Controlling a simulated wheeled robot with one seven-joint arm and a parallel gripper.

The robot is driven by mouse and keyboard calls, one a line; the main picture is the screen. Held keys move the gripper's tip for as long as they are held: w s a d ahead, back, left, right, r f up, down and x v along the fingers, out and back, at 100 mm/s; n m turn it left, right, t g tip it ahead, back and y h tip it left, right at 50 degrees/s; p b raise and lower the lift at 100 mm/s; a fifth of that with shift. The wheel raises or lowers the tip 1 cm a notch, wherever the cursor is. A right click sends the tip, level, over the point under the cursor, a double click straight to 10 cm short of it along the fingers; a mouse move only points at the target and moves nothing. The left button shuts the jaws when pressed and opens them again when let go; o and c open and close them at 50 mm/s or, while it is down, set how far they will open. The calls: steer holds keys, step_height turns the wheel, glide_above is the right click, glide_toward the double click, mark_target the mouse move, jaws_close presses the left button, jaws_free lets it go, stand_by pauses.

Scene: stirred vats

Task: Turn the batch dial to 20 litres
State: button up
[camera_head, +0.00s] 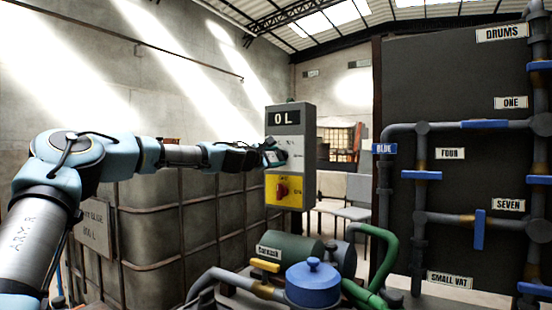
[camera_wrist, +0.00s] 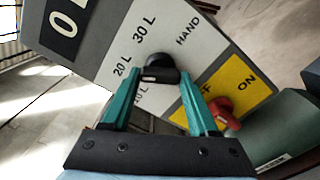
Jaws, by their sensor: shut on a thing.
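The control box (camera_head: 290,118) stands beyond the caged tank, with a display (camera_head: 284,118) reading 0 L. In the wrist view the batch dial is a black knob (camera_wrist: 161,64) on the box's pale face, with 20 L, 30 L, HAND and a partly covered 10 L mark around it. My gripper (camera_head: 275,155) reaches the box from the left. In the wrist view its teal fingers (camera_wrist: 160,76) are shut on the dial, one on each side. I cannot tell which mark the dial points to. In the head view my gripper hides the dial.
A red switch (camera_wrist: 222,110) sits on the yellow panel with OFF and ON, close to my right finger. A caged tank (camera_head: 150,215) stands under my arm. Pipes with blue valve handles (camera_head: 479,230) are at the right, a blue-lidded vessel (camera_head: 312,282) in front.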

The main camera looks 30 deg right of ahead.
steer(key=o, duration=1.4)
steer(key=b+v, duration=0.2)
steer(key=b, duration=0.2)
steer(key=f+b+v, duration=0.1)
steer(key=b+v, duration=0.2)
steer(key=b, duration=0.2)
steer(key=f+b+v, duration=0.1)
steer(key=b+v, duration=0.2)
steer(key=b, duration=0.2)
steer(key=shift+w+a, duration=0.25)
steer(key=shift+a, duration=0.15)
steer(key=shift+s+a+r+b, duration=0.9)
steer(key=shift+r+b, duration=0.15)
steer(key=shift+b, duration=2.35)
